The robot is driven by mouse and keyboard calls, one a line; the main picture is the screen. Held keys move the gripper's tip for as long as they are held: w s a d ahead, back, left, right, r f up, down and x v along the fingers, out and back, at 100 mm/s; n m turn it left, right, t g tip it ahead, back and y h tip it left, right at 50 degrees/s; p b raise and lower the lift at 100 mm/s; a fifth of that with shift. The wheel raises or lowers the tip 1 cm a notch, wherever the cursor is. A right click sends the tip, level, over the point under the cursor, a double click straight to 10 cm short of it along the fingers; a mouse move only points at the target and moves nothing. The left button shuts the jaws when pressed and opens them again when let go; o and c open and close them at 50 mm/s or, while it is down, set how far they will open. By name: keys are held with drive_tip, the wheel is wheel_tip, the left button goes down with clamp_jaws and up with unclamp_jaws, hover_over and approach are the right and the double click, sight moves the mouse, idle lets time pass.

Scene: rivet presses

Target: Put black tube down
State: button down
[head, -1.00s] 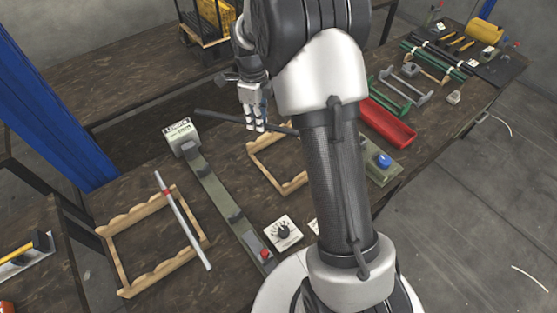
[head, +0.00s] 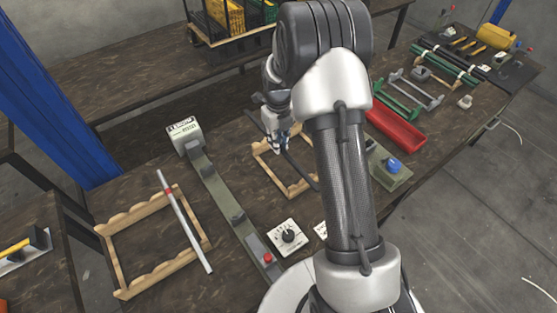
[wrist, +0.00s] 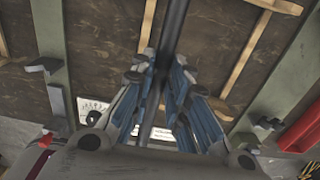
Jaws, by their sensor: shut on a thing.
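The black tube (head: 301,169) is long and thin and runs slantwise over the small wooden rack (head: 279,184) in the middle of the table. My gripper (head: 277,146) is shut on the tube near its middle, above the rack. In the wrist view the tube (wrist: 174,28) passes between my blue-padded fingers, with the rack's wooden bars (wrist: 246,60) below on both sides. Whether the tube touches the rack I cannot tell. My arm hides part of the rack's right side.
A grey press (head: 221,190) stands left of the rack. Beyond it, a white tube with a red band (head: 184,214) lies on a larger wooden rack (head: 130,219). A red tray (head: 396,134) and a blue-button box (head: 388,169) are at the right. A dial card (head: 287,237) lies in front.

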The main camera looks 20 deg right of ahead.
wheel_tip(320, 180, down, 8)
drive_tip(key=shift+b, duration=0.95)
drive_tip(key=shift+r, duration=0.1)
drive_tip(key=c, duration=2)
unclamp_jaws()
drive_tip(key=shift+f, duration=0.2)
drive_tip(key=o, duration=0.4)
drive_tip(key=shift+o, duration=0.2)
drive_tip(key=shift+r, duration=0.1)
